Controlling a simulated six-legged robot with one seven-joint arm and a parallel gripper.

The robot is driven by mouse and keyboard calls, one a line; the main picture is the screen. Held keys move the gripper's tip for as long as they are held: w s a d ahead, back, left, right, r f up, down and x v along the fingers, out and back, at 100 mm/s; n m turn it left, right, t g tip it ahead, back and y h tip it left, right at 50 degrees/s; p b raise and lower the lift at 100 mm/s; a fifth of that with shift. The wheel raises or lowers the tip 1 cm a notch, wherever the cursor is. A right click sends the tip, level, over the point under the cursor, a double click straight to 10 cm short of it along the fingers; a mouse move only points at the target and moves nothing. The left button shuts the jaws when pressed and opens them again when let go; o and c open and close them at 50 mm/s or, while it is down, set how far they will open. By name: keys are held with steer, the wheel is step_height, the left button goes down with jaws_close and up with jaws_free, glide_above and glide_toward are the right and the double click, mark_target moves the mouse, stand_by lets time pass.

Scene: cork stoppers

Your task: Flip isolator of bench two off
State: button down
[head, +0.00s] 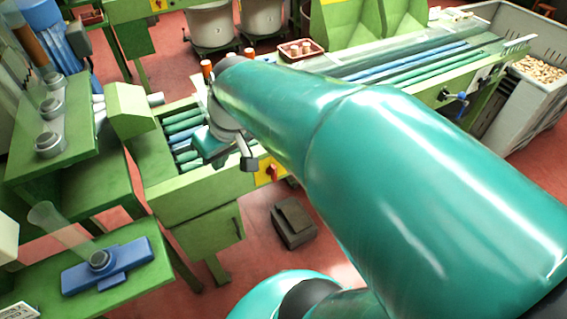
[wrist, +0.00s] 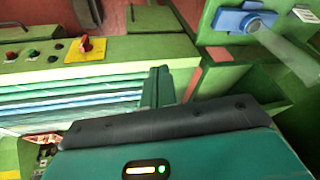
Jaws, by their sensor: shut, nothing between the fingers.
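A red rotary isolator knob on a yellow plate (head: 270,171) sits on the front of the green bench, just right of my gripper (head: 207,148) in the head view. In the wrist view the same red knob (wrist: 86,43) is at upper left, its handle pointing roughly up the picture; I cannot read its marks. My gripper's teal fingers (wrist: 158,86) are shut and empty, over the bench and to the right of the knob, apart from it. My arm hides part of the bench in the head view.
Small buttons (wrist: 33,54) sit beside the isolator. The bench bed has blue and green rollers (head: 182,125). A blue fixture with a clear funnel (head: 107,266) stands on the lower left table. A dark step-like block (head: 293,222) lies on the red floor.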

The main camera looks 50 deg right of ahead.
steer(key=w+d+f+y, duration=0.25)
steer(key=d+f, duration=0.25)
steer(key=d, duration=0.5)
steer(key=m, duration=0.1)
glide_above(273, 173)
steer(key=s+a, duration=0.3)
step_height(273, 173, down, 3)
steer(key=s+d+f+t, duration=0.1)
steer(key=s+d+f, duration=0.1)
steer(key=d+f, duration=0.2)
steer(key=s+d+f+t, duration=0.1)
steer(key=s+d+f, duration=0.2)
steer(key=d, duration=0.7)
step_height(273, 173, down, 2)
steer(key=shift+f+m, duration=0.15)
steer(key=shift+m, duration=0.25)
steer(key=shift+w, duration=0.1)
steer(key=w+a+f, duration=0.6)
steer(key=a+f, duration=0.1)
steer(key=f, duration=0.1)
steer(key=shift+a, duration=0.2)
